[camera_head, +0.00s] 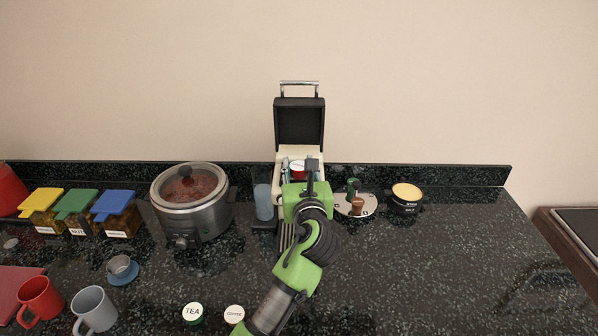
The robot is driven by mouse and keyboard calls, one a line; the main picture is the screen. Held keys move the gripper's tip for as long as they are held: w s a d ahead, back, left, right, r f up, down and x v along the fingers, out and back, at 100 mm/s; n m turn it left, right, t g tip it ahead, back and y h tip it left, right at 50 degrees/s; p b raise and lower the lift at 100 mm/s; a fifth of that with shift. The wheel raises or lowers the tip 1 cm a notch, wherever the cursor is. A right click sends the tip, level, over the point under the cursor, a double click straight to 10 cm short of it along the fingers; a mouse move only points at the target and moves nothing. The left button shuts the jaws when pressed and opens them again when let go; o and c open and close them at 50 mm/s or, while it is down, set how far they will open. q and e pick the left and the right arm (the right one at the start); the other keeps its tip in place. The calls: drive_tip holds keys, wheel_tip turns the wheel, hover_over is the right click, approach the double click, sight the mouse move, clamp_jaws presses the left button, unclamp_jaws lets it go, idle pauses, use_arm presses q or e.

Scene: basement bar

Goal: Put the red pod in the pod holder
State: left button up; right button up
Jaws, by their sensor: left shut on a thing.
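My left gripper (300,176) reaches forward to the pod machine (281,189), whose black lid (299,124) stands open. The gripper is shut on the red pod (297,166), a small piece with red and white showing between the fingers. The pod is at the opening of the machine, under the raised lid. My gripper and arm hide most of the machine's front, and I cannot tell whether the pod touches the holder inside. My right gripper is not in view.
A round silver stand (343,210) with a green and a brown piece is just right of the machine. A slow cooker (190,213) and a blue-grey container (263,203) stand to the left. A black tin (405,202) is further right. The right counter is clear.

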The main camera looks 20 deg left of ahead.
use_arm(q)
drive_tip(key=o, duration=0.7)
drive_tip(key=shift+f, duration=0.1)
drive_tip(key=shift+s+d, duration=0.15)
drive_tip(key=shift+s, duration=0.1)
drive_tip(key=shift+b+v, duration=1.15)
drive_tip(key=shift+v, duration=4.6)
